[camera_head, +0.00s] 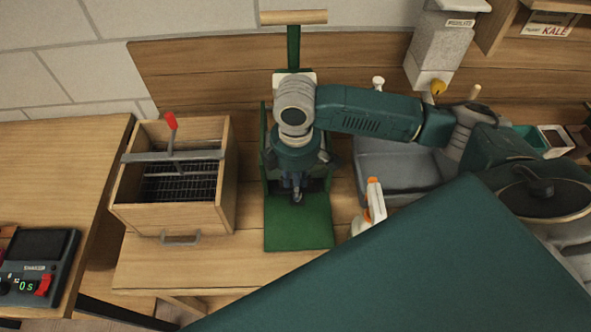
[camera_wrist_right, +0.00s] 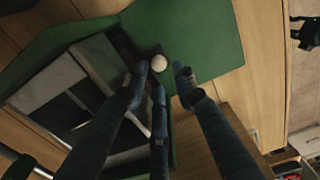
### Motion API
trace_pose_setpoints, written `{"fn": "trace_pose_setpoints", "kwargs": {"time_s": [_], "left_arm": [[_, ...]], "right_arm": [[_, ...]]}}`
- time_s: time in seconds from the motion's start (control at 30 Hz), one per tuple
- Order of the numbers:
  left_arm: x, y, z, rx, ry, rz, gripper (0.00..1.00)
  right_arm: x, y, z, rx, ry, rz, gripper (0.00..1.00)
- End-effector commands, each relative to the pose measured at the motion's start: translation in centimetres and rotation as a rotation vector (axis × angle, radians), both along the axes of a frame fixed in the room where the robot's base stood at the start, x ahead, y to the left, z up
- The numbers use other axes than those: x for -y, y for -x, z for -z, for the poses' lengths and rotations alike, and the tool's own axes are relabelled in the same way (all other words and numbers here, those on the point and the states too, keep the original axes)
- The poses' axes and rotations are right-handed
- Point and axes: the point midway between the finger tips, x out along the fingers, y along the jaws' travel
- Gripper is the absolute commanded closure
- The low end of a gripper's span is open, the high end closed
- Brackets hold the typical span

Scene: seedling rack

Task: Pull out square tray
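A green stand (camera_head: 298,234) with a flat base plate and a tall post with a wooden crossbar is in the middle of the head view. My right gripper (camera_head: 297,192) points down inside it. In the right wrist view a dark tray-like frame (camera_wrist_right: 62,98) with grey panels lies at the left, beside the green base plate (camera_wrist_right: 205,35). A round white knob (camera_wrist_right: 159,62) is at its edge. The three fingers of my right gripper (camera_wrist_right: 161,74) are apart around the knob; I cannot tell whether they touch it. My left gripper is not in view.
A wooden box (camera_head: 190,218) with a mesh and a red-handled lever stands to the left. A white spray bottle (camera_head: 370,210) with an orange nozzle and a grey basin (camera_head: 385,165) are close on the right. A control box (camera_head: 38,262) sits on the left table.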

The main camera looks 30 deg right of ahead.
Motion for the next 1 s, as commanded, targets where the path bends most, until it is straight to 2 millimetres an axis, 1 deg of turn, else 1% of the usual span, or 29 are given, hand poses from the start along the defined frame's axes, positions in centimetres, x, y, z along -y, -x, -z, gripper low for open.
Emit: {"fn": "trace_pose_setpoints", "kwargs": {"time_s": [0.03, 0.1, 0.2, 0.3, 0.43, 0.67, 0.7, 0.8, 1.0], "left_arm": [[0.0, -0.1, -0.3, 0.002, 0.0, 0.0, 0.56], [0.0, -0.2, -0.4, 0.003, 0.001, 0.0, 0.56], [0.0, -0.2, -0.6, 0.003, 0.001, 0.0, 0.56], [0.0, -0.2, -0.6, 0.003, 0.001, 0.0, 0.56], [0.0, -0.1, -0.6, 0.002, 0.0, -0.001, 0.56], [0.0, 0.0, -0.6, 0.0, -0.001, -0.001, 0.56], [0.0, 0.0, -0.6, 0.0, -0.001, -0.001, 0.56], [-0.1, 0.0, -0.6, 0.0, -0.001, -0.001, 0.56], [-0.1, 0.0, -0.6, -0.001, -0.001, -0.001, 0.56]], "right_arm": [[0.0, 0.2, 0.8, -0.005, 0.001, 0.0, 0.73], [0.0, 0.1, 1.8, -0.004, 0.0, -0.001, 0.73], [0.0, 0.1, 3.0, -0.003, 0.001, -0.001, 0.73], [-0.1, 0.0, 3.6, 0.0, -0.001, -0.001, 0.73], [0.0, 0.0, 4.0, 0.0, 0.0, -0.001, 0.73], [0.0, 0.0, 4.0, 0.0, 0.0, -0.001, 0.73], [0.0, 0.0, 4.0, 0.0, 0.0, -0.001, 0.81], [0.0, 0.0, 4.0, 0.0, 0.0, -0.002, 1.0], [0.0, 0.0, 4.0, 0.001, 0.0, -0.002, 1.0]]}}
